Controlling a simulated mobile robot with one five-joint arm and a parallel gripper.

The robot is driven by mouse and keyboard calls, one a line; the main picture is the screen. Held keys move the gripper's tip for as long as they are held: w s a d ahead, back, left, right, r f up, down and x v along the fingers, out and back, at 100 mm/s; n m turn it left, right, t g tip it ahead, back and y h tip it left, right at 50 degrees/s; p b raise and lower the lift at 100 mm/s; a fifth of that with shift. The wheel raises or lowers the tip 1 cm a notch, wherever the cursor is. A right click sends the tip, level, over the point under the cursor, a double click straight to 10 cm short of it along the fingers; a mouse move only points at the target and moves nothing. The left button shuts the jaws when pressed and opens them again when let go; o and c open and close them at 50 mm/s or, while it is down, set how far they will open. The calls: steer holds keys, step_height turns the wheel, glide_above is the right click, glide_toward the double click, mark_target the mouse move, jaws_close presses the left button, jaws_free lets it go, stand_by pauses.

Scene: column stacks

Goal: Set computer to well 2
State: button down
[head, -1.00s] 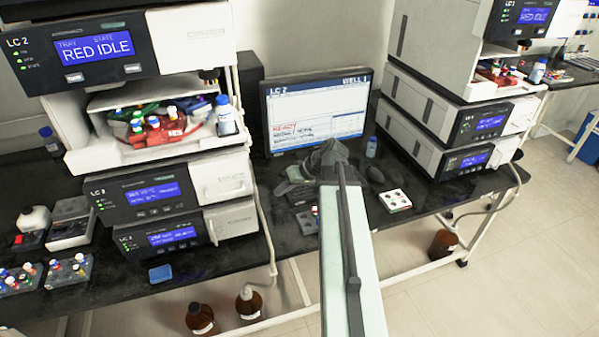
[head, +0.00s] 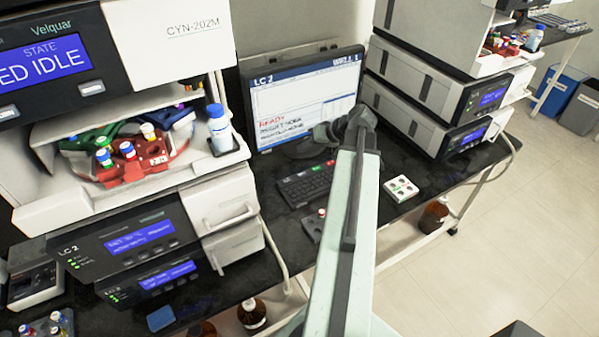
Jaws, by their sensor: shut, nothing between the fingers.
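The computer monitor (head: 300,85) stands on the black bench between two instrument stacks. Its screen header reads "LC 2" at left and "WELL 1" at right, with red text, apparently "READY", above a few lines too small to read surely. The black keyboard (head: 292,190) lies in front of it, with red and green keys at its far right end. My gripper (head: 322,136) is at the end of my raised arm, in front of the screen's lower right part and beyond the keyboard. It is shut and empty, and its fingertips are partly hidden.
The left stack (head: 165,225) holds an open tray with a red vial rack (head: 133,165) and a blue-capped bottle (head: 219,128). The right stack (head: 425,95) stands close beside the monitor. A white vial block (head: 401,189) lies right of my arm.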

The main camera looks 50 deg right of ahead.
mark_target(305, 175)
steer(key=shift+w, duration=0.1)
step_height(305, 175, down, 9)
steer(key=b, duration=0.8)
steer(key=shift+b, duration=0.4)
stand_by(1.2)
steer(key=shift+f+b, duration=0.35)
steer(key=shift+b, duration=0.05)
steer(key=shift+f+b, duration=0.4)
stand_by(0.5)
steer(key=shift+r+p, duration=0.85)
